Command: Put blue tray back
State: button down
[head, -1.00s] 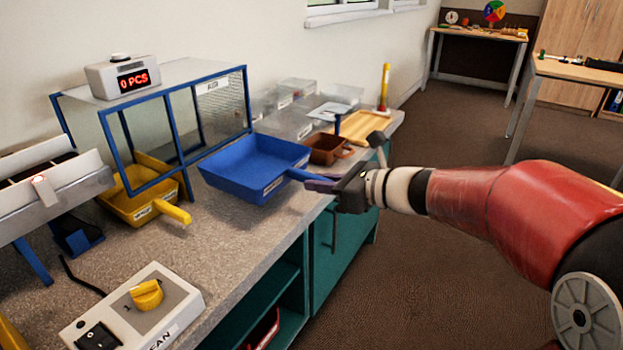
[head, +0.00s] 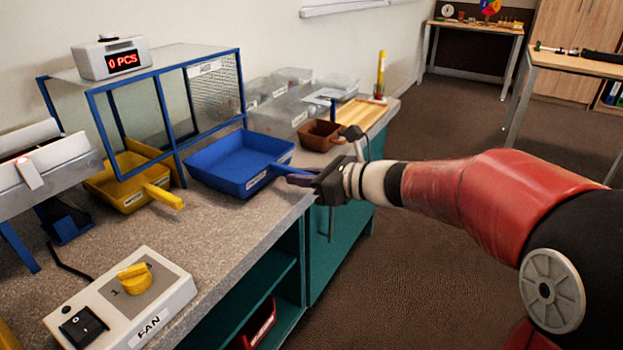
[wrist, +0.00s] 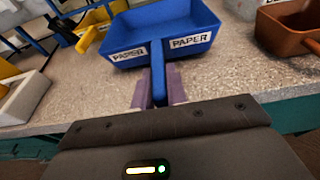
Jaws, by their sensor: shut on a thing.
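The blue tray (head: 232,158) is at the counter's front edge, right of the yellow tray and just outside the blue-framed enclosure (head: 165,110). Its handle points toward my arm. My gripper (head: 300,178) is shut on that handle. In the wrist view the blue tray (wrist: 165,32) carries "PAPER" labels, and its handle sits between the two purple fingers of my gripper (wrist: 159,88). The tray looks level and empty. I cannot tell whether its bottom touches the counter.
A yellow tray (head: 122,193) stands partly under the enclosure. A brown tray (head: 318,136) and clear bins (head: 275,110) stand to the right. A white box with a yellow knob (head: 125,295) is in front. Bare counter (head: 215,215) lies before the blue tray.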

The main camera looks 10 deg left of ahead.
aim_at(237, 168)
jog(key=shift+a+r+p+x, duration=0.25)
jog(key=shift+r+x, duration=0.4)
jog(key=shift+x, duration=2.2)
jog(key=shift+a+r+p+x, duration=0.1)
jog(key=shift+r+p+x, duration=0.45)
jog(key=shift+x, duration=2.35)
jog(key=shift+a+r+p+x, duration=0.15)
jog(key=shift+r+x, duration=0.6)
jog(key=shift+x, duration=2.1)
jog(key=shift+w, duration=0.1)
jog(key=shift+f+b, duration=0.4)
jog(key=c, duration=1.3)
grip_release()
